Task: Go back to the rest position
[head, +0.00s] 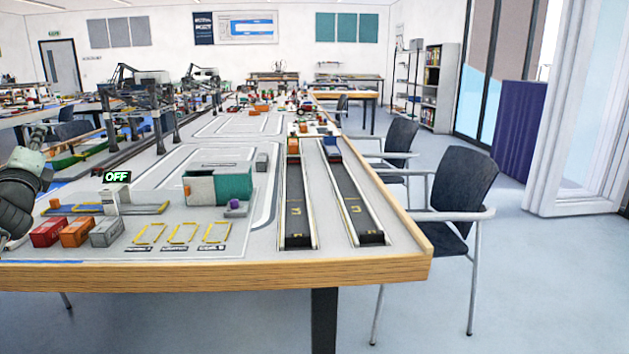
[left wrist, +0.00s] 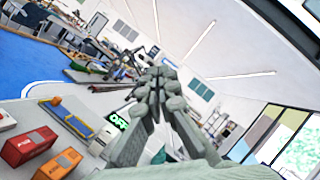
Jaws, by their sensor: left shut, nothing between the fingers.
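My left gripper (head: 30,158) is at the left edge of the head view, partly cut off, beside the front left of the table. In the left wrist view my left gripper (left wrist: 160,77) points away from the camera with its grey fingers together and nothing between them. It is apart from the containers on the table. My right gripper is in neither view.
Chairs (head: 462,195) stand along the right side.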

